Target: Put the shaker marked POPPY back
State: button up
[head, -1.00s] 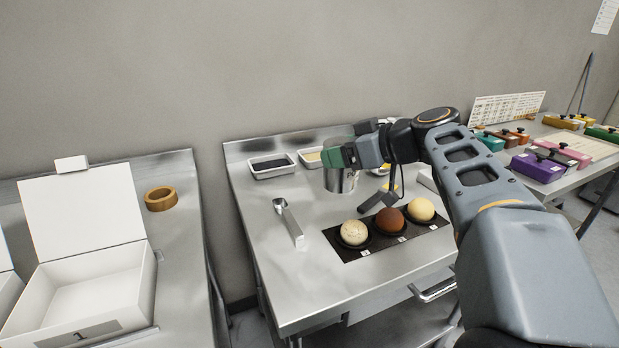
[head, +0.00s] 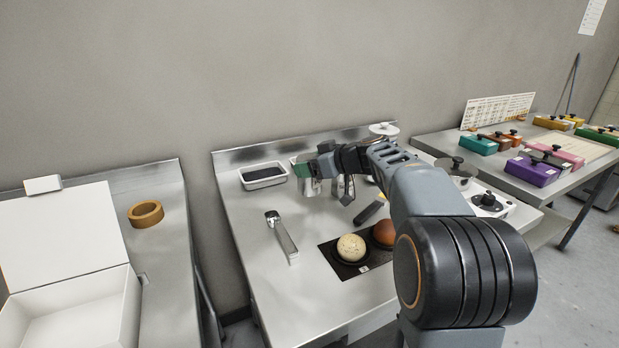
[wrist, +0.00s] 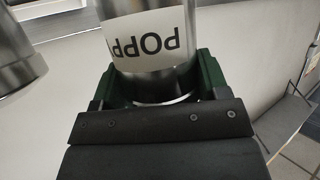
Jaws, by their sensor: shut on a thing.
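The steel shaker (wrist: 150,45) fills the top middle of the wrist view. Its white label reads POPP, upside down, with the rest out of sight. My gripper (wrist: 152,85) has its green fingers on either side of the shaker and is shut on it. In the head view the gripper (head: 312,172) is over the back of the middle steel table, and the shaker (head: 309,187) shows only in part beneath its green fingers. I cannot tell whether the shaker touches the table.
Another steel vessel (wrist: 15,50) stands at the left of the wrist view. A tray of dark seeds (head: 263,175) sits at the back left of the table (head: 240,225). A scoop (head: 282,237) and a black mat with dough balls (head: 350,270) lie in front. The table's left front is clear.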

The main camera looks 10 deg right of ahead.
jog(key=shift+w+f, duration=0.25)
jog(key=shift+f, duration=0.1)
jog(key=f, duration=0.3)
jog(key=shift+w, duration=0.4)
jog(key=shift+f, duration=0.4)
jog(key=shift+f+b, duration=0.2)
jog(key=shift+b, duration=0.3)
jog(key=o, duration=1)
jog(key=shift+r, duration=0.1)
jog(key=shift+r+p, duration=0.15)
jog(key=shift+p, duration=0.15)
jog(key=v, duration=1.2)
jog(key=shift+s, duration=0.1)
